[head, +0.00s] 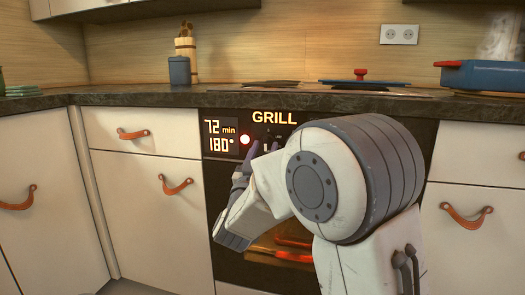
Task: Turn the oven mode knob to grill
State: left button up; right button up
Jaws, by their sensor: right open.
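The oven's black control panel (222,150) shows the lit word GRILL, with 72 min and 180° at its left. My left gripper is not in view.
The oven window (280,252) glows orange behind my arm. The dark worktop (140,97) runs above the panel, with a blue pot (485,75) at right and a blue canister (179,70) at left. Cream drawers with leather pulls (174,185) flank the oven.

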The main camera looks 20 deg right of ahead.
jog(key=p+v, duration=0.2)
jog(key=v, duration=0.8)
jog(key=shift+a+f, duration=0.1)
